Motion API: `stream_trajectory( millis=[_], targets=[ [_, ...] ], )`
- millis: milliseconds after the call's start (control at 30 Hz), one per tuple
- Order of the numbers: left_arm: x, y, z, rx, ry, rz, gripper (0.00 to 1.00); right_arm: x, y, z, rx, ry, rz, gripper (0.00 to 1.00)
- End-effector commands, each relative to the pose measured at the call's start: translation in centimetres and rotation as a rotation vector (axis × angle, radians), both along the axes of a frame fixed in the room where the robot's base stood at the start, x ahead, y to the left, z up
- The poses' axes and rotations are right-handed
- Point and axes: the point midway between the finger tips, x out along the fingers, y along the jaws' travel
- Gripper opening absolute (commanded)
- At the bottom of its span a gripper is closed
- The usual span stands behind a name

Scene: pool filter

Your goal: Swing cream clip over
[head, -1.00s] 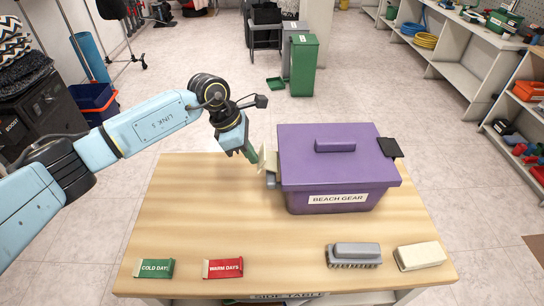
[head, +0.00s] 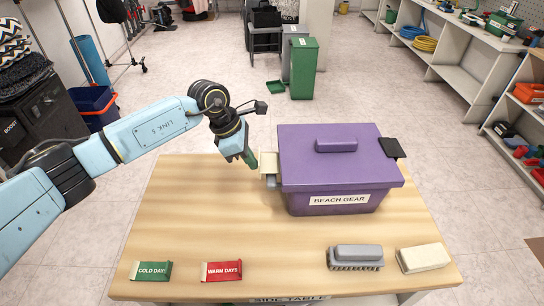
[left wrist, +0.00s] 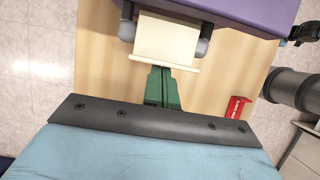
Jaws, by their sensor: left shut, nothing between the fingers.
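The purple box (head: 337,170) labelled BEACH GEAR stands on the wooden table with its lid on. The cream clip (head: 269,162) is on the box's left side, its plate up at the lid's edge. In the left wrist view the cream clip (left wrist: 166,40) sits between two grey hinge knobs, its lip facing me. A black clip (head: 392,147) sticks out at the box's right side. My left gripper (head: 253,161) is just left of the cream clip. Its green fingers (left wrist: 161,88) are shut and empty, right at the lip; I cannot tell whether they touch. My right gripper is not in view.
A green packet (head: 151,271) and a red packet (head: 221,271) lie at the table's front left. A grey brush (head: 355,256) and a cream block (head: 423,259) lie at the front right. The table's middle left is clear.

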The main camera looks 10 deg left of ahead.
Motion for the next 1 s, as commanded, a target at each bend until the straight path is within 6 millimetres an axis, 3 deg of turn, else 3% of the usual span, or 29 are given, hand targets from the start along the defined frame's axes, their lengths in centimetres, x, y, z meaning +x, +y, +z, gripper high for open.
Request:
stream_trajectory(
  millis=[700,1000],
  targets=[
    [-1.0,3.6,2.2,0.001,-0.001,0.003,0.0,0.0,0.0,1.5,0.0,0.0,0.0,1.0],
    [-1.1,3.8,2.4,0.0,-0.001,0.0,0.0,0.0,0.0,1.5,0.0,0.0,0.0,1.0]
  ],
)
